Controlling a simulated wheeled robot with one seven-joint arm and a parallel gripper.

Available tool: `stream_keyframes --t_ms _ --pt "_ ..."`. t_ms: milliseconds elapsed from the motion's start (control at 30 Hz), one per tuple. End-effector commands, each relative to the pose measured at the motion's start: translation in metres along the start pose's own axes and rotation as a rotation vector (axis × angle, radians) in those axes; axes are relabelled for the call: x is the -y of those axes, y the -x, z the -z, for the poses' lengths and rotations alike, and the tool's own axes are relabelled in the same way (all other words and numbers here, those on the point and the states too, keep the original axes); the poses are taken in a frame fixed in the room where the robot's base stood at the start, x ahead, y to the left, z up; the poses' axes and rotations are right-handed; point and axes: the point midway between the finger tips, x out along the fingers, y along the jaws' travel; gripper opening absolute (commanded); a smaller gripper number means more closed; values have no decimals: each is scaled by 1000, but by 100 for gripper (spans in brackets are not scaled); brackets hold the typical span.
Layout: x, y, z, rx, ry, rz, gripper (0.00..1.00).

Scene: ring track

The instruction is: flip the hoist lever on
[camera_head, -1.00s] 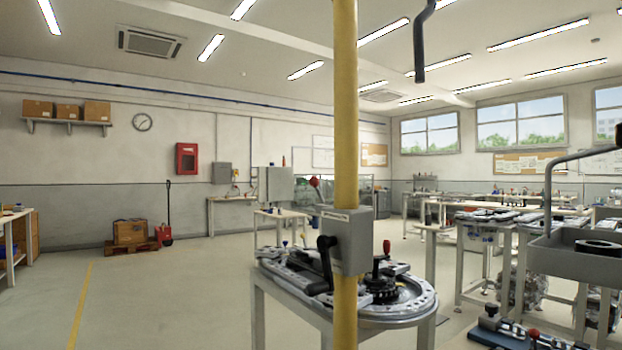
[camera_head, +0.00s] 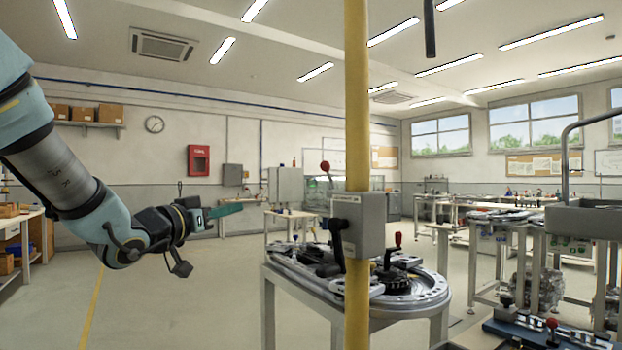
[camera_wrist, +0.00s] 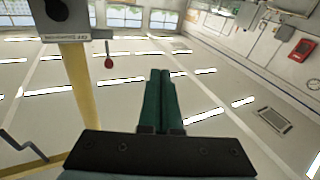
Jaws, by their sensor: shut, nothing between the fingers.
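A grey control box (camera_head: 372,226) is fixed to a yellow post (camera_head: 357,100). A lever with a red ball knob (camera_head: 324,167) rises at the box's left side, its stem leaning up and left. The wrist view, turned upside down, shows the labelled box (camera_wrist: 72,12) at upper left and the red knob (camera_wrist: 109,62) apart from the fingers. My gripper (camera_head: 241,208) is left of the box and a little below the knob, pointing right. Its green fingers (camera_wrist: 160,72) are shut together and empty, touching nothing.
A round-ended metal table (camera_head: 415,300) with track parts and another red-tipped handle (camera_head: 398,239) stands around the post's lower part. A black handle (camera_head: 337,242) shows beside the box. Open floor (camera_head: 170,310) lies left. A grey tray (camera_head: 598,220) is at right.

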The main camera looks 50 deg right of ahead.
Motion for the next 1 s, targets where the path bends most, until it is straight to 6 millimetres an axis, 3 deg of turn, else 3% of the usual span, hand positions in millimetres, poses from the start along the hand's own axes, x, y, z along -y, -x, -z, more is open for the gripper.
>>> stream_keyframes --t_ms 33,100,267,733,1000 --pt "-23 -9 7 -44 7 -72 0" --pt "-48 -17 18 -95 16 -157 0" --pt "-80 -23 32 -156 31 -262 0" --pt "-85 -28 36 -163 33 -274 0" --pt "-97 -70 45 -164 35 -276 0"
